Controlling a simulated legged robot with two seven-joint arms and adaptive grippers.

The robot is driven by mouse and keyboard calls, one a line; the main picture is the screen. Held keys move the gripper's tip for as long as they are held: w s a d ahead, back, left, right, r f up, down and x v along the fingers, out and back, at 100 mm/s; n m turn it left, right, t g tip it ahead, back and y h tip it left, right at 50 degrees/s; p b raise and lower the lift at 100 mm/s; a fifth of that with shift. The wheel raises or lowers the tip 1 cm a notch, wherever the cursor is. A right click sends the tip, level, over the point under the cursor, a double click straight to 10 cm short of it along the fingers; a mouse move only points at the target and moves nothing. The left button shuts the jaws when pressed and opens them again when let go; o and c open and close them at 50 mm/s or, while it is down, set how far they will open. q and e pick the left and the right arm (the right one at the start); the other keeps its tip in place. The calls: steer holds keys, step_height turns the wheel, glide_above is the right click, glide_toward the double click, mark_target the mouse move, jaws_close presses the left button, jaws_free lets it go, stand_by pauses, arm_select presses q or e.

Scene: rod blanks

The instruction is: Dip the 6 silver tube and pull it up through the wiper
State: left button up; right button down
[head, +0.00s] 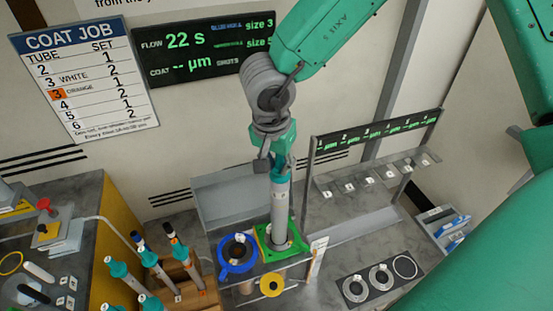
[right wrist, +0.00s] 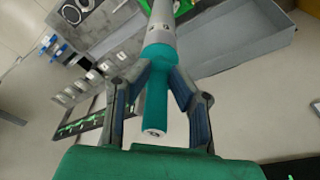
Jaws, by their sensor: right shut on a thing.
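My right gripper (head: 275,163) is shut on the teal upper end of a silver tube (head: 281,205). The tube stands close to upright, and its lower end is inside the opening of a green square-rimmed holder (head: 263,240), where it is hidden. I cannot tell how deep it reaches. In the right wrist view the fingers (right wrist: 160,100) clasp the teal handle (right wrist: 157,88) from both sides, and the silver part (right wrist: 161,25) runs away toward the green rim. I cannot read the tube's number. My left gripper is not in view.
A blue-rimmed pot (head: 222,262) stands just left of the green holder, with a yellow ring (head: 271,284) in front. Several teal-capped tubes stand in a wooden rack (head: 207,297) at lower left. A hook rack (head: 343,185) and a dark plate with rings (head: 367,287) are on the right.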

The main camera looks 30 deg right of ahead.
steer(key=b, duration=0.2)
glide_above(277, 226)
steer(key=shift+w+d+f, duration=0.1)
steer(key=shift+w+f, duration=0.05)
steer(key=shift+f, duration=0.95)
steer(key=shift+w+d+f, duration=0.1)
steer(key=shift+w+f, duration=0.05)
steer(key=shift+f, duration=0.95)
steer(key=shift+w+d+f, duration=0.1)
steer(key=shift+w+f, duration=0.05)
steer(key=shift+f, duration=0.95)
steer(key=shift+f+b, duration=1.9)
steer(key=shift+f, duration=3.15)
steer(key=shift+f+b, duration=2.05)
steer(key=shift+f, duration=2.35)
steer(key=shift+r, duration=0.15)
